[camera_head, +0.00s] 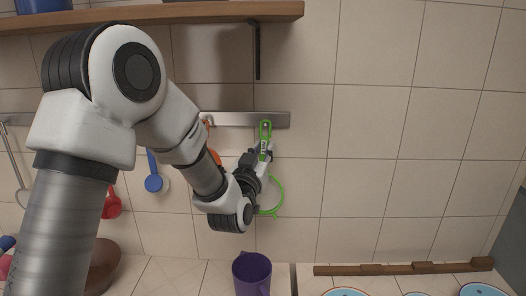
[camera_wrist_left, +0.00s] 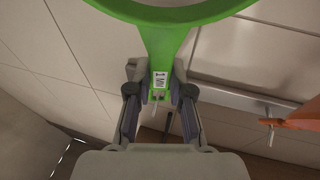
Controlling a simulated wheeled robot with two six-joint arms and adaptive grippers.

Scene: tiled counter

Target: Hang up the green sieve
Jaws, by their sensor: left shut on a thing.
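The green sieve (camera_head: 281,194) is upright in front of the tiled wall, its round rim low and its handle up. The top of its handle overlaps the metal rail (camera_head: 230,118) near the rail's right end in the head view. My left gripper (camera_head: 263,157) is shut on the handle. In the left wrist view the fingers of the left gripper (camera_wrist_left: 159,88) sit on both sides of the green handle (camera_wrist_left: 160,48), which bears a white label. I cannot tell whether the handle's loop is around a hook. My right gripper is not in view.
An orange utensil (camera_wrist_left: 302,117) hangs close by on a rail hook (camera_wrist_left: 270,136). Blue (camera_head: 153,183) and red (camera_head: 112,205) utensils hang further left. A shelf (camera_head: 190,14) with a bracket is above. A purple cup (camera_head: 252,273) and wooden rack (camera_head: 400,268) stand below.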

